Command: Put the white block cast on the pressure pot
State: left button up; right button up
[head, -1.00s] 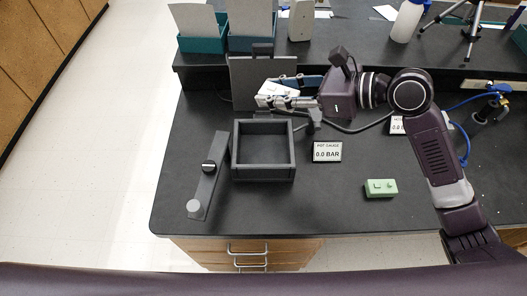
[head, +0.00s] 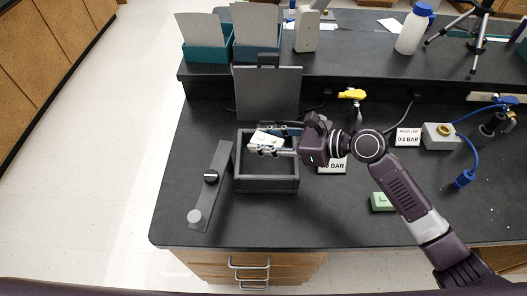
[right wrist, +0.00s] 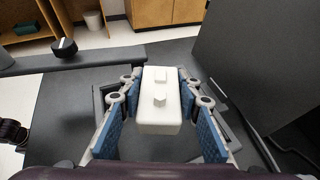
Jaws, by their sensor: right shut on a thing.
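The white block cast (head: 266,139), with small raised bumps on its top, is held in my right gripper (head: 272,149). In the right wrist view the cast (right wrist: 160,118) sits between the two blue finger pads, which press on its sides. The pressure pot (head: 266,185) is a dark grey square box with an open top. In the head view the cast and the fingers overlap the back part of its opening, seemingly above it. The gripper hides part of the pot's rim and inside. My left gripper is not in view.
A grey upright plate (head: 267,95) stands right behind the pot. A flat bar with a black knob (head: 211,177) lies left of it.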

jog(key=shift+f+b, duration=0.35)
jog(key=shift+f, duration=1.9)
jog(key=shift+f, duration=0.35)
jog(key=shift+f, duration=0.2)
jog(key=o, duration=1.3)
jog(key=shift+r, duration=0.15)
jog(key=v, duration=1.2)
jog(key=shift+s+r, duration=0.1)
jog(key=shift+r, duration=0.3)
